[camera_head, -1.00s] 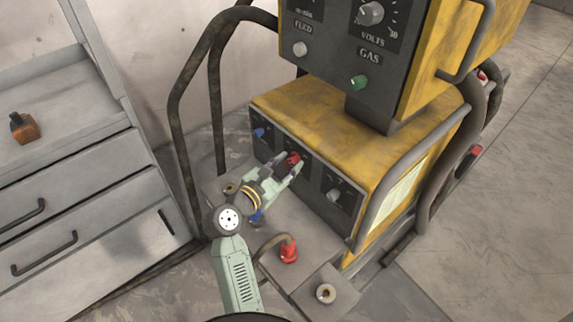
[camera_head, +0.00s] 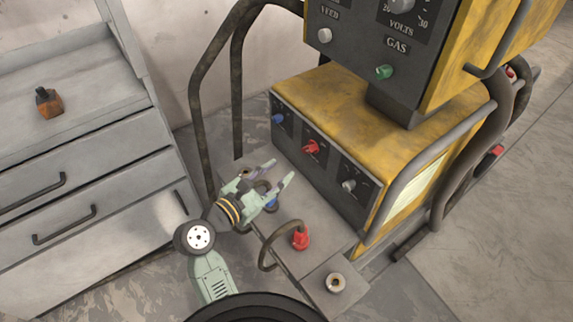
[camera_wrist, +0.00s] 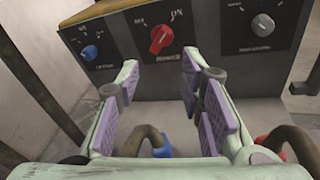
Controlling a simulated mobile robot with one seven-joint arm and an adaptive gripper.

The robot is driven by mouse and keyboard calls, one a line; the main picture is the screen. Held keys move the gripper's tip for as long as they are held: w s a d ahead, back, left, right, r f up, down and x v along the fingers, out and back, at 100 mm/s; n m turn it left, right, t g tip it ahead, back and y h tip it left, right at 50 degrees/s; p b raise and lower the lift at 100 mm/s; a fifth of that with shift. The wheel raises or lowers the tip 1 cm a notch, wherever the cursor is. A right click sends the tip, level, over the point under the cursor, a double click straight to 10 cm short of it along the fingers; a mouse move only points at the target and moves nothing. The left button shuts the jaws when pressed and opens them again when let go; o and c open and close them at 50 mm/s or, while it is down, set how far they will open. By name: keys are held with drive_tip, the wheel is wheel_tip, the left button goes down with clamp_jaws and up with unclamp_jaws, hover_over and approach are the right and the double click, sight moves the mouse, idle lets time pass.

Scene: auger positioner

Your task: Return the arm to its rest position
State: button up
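My gripper (camera_head: 281,171) is open and empty in front of the yellow welding machine (camera_head: 345,90). Its two fingers point toward the machine's lower dark panel. The red power knob (camera_head: 311,147) is on that panel, apart from the fingertips. In the wrist view, the red knob (camera_wrist: 161,40) shows beyond the gap between the spread fingers (camera_wrist: 158,78). It sits under OFF and ON marks, and its grip appears slanted toward the upper right. My arm is bent low, left of the machine's front ledge.
A blue knob (camera_head: 278,119) and a grey knob (camera_head: 348,185) flank the red one. Cable plugs, one red (camera_head: 300,238), stand on the ledge below. A bent rail (camera_head: 198,110) rises to the left. A drawer cabinet (camera_head: 90,190) holds a small orange-black object (camera_head: 48,102).

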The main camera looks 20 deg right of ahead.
drive_tip(key=shift+s+a, duration=0.2)
drive_tip(key=shift+a, duration=0.05)
drive_tip(key=shift+r, duration=0.15)
